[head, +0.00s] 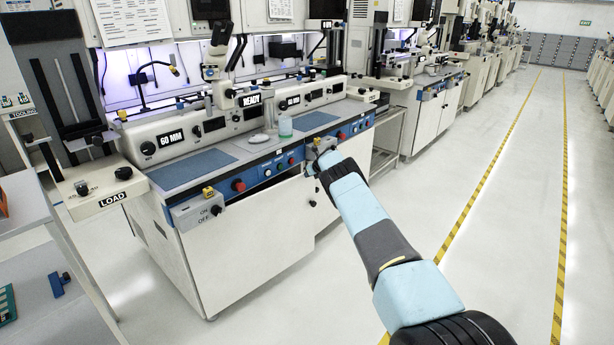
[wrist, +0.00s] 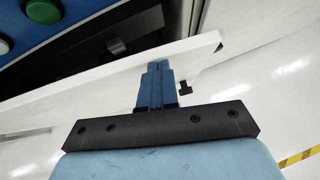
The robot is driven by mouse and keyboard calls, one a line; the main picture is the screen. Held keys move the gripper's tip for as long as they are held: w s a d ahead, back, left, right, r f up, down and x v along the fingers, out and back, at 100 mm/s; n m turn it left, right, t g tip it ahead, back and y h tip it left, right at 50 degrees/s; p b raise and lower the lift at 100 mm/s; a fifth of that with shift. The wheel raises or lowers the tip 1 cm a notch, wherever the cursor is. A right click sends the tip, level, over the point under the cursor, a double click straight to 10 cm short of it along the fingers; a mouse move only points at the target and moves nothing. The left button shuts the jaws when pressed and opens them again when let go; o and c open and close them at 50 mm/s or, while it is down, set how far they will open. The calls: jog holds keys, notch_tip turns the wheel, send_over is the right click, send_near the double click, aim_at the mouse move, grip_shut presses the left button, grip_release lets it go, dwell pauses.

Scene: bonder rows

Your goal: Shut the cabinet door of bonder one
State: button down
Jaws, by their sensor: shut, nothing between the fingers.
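The nearest bonder (head: 215,130), with its READY sign, stands left of centre in the head view. Its white cabinet front (head: 250,250) is below the blue control strip. In the wrist view a white door panel (wrist: 80,88) slants across, its top edge apart from the blue strip (wrist: 85,22) with a dark gap between, so it looks ajar. My gripper (wrist: 155,68) is shut and empty, its blue fingertips at the panel near its right end. I cannot tell whether they touch. In the head view my gripper (head: 318,152) is at the bonder's front right, partly hidden by my wrist.
A grey shelf rack (head: 60,285) stands at the left. A second bonder (head: 430,95) stands farther back along the row. The pale floor to the right is clear, with yellow-black striped lines (head: 490,190). In the wrist view a green button (wrist: 43,11) sits on the strip.

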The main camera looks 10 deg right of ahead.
jog(key=shift+a, duration=0.55)
